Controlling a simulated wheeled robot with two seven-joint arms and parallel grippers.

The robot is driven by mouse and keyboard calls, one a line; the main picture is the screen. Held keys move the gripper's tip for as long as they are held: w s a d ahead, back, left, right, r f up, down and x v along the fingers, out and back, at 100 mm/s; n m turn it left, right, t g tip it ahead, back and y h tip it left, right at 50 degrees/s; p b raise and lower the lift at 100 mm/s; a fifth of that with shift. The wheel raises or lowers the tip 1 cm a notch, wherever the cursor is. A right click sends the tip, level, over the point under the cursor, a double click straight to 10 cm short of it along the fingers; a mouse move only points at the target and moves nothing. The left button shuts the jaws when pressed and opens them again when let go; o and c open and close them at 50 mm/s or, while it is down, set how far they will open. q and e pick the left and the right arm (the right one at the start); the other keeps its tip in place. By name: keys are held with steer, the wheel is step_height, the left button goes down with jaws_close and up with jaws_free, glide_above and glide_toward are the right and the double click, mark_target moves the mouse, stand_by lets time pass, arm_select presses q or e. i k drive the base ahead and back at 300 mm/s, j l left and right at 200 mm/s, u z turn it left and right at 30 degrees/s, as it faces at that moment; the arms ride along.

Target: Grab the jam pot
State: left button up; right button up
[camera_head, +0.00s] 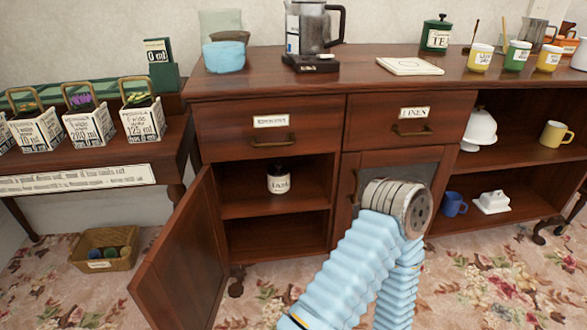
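A small dark jar with a white label (278,180) stands upright on the upper shelf of the open left cupboard; it looks like the jam pot, but its lettering is too small to read surely. The cupboard door (185,262) is swung open toward the lower left. One of my arms, in a light blue ribbed sleeve with a grey joint, reaches up from the bottom, right of the jar and in front of the closed right door. Neither gripper shows in the view, so their hold cannot be seen.
The shelf (240,205) around the jar is clear, as is the compartment below. A closed drawer (268,136) sits above. A side table (95,160) with labelled boxes stands left, and a wicker basket (108,262) is on the floor. Mugs (454,204) stand on the right shelves.

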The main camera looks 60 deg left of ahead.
mark_target(278, 185)
steer(key=i+u, duration=0.25)
steer(key=u, duration=0.25)
steer(key=i+u, duration=0.25)
steer(key=u, duration=0.25)
steer(key=i+l+u, duration=0.2)
steer(key=u, duration=0.3)
steer(key=i+l+u, duration=0.2)
steer(key=u, duration=0.3)
